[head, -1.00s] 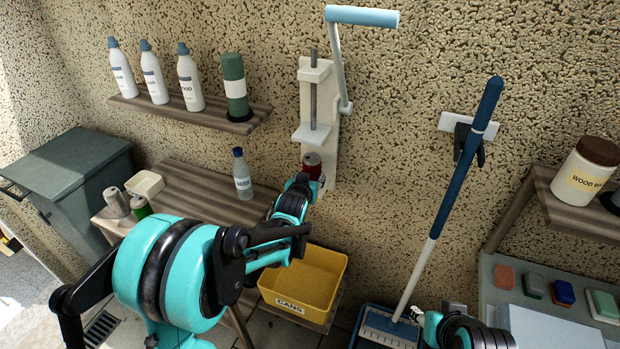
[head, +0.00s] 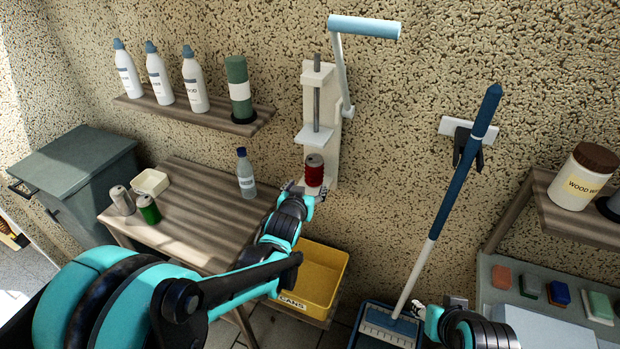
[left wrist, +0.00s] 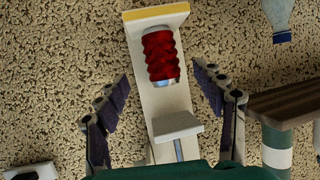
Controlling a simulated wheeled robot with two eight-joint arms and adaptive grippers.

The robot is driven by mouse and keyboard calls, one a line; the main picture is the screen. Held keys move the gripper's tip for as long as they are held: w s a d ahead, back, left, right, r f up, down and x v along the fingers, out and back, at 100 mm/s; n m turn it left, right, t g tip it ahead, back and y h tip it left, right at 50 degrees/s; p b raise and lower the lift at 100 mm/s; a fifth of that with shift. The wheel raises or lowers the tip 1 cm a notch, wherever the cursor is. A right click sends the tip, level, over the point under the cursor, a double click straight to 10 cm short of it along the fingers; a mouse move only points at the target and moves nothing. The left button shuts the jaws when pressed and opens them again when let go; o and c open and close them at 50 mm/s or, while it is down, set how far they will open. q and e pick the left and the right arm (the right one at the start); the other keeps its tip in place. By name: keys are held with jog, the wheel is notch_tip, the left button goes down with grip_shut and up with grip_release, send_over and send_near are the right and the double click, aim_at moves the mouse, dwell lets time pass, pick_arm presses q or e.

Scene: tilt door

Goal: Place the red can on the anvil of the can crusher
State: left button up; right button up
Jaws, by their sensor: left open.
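The red can (head: 314,173) stands upright on the anvil at the foot of the white can crusher (head: 309,95), under its raised press plate (head: 313,134). In the left wrist view, the crusher appears upside down. There the ribbed red can (left wrist: 160,55) sits against the anvil (left wrist: 157,16), with a gap to the press plate (left wrist: 175,127). My left gripper (left wrist: 163,78) is open, its fingers spread on both sides of the can and apart from it. In the head view, my left gripper (head: 303,189) is just below the can. My right gripper (head: 440,318) is at the bottom; its jaws are unclear.
A yellow bin marked CANS (head: 322,272) is below the crusher. A wooden table (head: 195,215) at left holds a bottle (head: 245,174), a green can (head: 148,209), a grey can (head: 121,200) and a small tray (head: 150,182). A shelf (head: 190,115) with bottles hangs upper left; a broom (head: 455,175) hangs right.

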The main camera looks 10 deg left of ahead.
pick_arm(q)
jog(key=s+a+g, duration=0.1)
jog(key=s+g, duration=0.2)
jog(key=s, duration=1.1)
jog(key=s+a+f+g, duration=0.1)
jog(key=s+a+g, duration=0.1)
jog(key=s, duration=1.2)
jog(key=shift+s+f+g, duration=0.15)
jog(key=shift+s+g, duration=0.1)
jog(key=shift+g, duration=0.55)
